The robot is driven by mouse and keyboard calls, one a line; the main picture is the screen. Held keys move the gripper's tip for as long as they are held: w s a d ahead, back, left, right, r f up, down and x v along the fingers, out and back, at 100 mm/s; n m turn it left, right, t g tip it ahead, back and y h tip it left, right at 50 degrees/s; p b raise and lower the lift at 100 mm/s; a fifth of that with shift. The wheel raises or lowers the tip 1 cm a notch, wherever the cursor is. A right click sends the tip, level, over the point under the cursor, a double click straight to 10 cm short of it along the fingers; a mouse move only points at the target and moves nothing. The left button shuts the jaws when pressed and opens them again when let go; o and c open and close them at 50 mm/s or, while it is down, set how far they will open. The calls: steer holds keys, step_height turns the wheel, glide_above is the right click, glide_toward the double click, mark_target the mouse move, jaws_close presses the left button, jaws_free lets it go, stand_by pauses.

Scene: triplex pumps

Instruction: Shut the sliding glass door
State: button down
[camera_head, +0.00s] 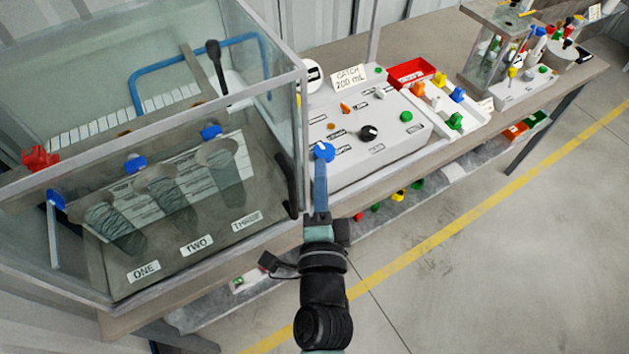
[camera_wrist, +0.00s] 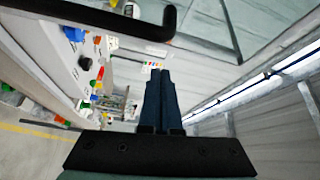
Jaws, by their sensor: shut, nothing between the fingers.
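The glass case (camera_head: 150,292) fills the left of the head view, with the labels ONE, TWO and THREE inside behind its front. A black bar handle (camera_head: 291,185) stands at the right end of its front glass. The same handle (camera_wrist: 110,20) crosses the top of the wrist view. My gripper (camera_head: 321,170) is shut and empty, just right of the handle and apparently apart from it. Its fingers (camera_wrist: 160,75) are together in the wrist view.
Right of the case is a white control panel (camera_head: 400,145) with knobs, and a red tray (camera_head: 411,72) behind it. Several bins lie on the shelf under the bench. The floor (camera_head: 480,260) with its yellow line is clear in front.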

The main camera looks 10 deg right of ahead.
steer(key=s+a+b, duration=0.2)
steer(key=s+b, duration=0.2)
steer(key=s, duration=0.6)
steer(key=w+a+r+n+t+y, duration=0.1)
steer(key=w+r+n+t, duration=0.2)
steer(key=r, duration=0.5)
steer(key=w+a+r+n+y, duration=0.25)
steer(key=r+n, duration=0.25)
steer(key=r, duration=0.3)
steer(key=w+a+r+n+t+y, duration=0.1)
steer(key=w+r+n+t, duration=0.15)
steer(key=r, duration=0.55)
steer(key=s+r+n+t, duration=0.1)
steer(key=s+r+n, duration=0.1)
steer(key=r, duration=0.8)
steer(key=s+r+n+t+h, duration=0.1)
steer(key=r+n, duration=0.4)
steer(key=r, duration=0.6)
steer(key=s+t, duration=0.1)
steer(key=s, duration=0.1)
steer(key=shift+s+a+r, duration=0.2)
steer(key=shift+s+a, duration=0.05)
steer(key=shift+s, duration=0.1)
steer(key=c, duration=1.5)
jaws_free()
steer(key=shift+c, duration=0.2)
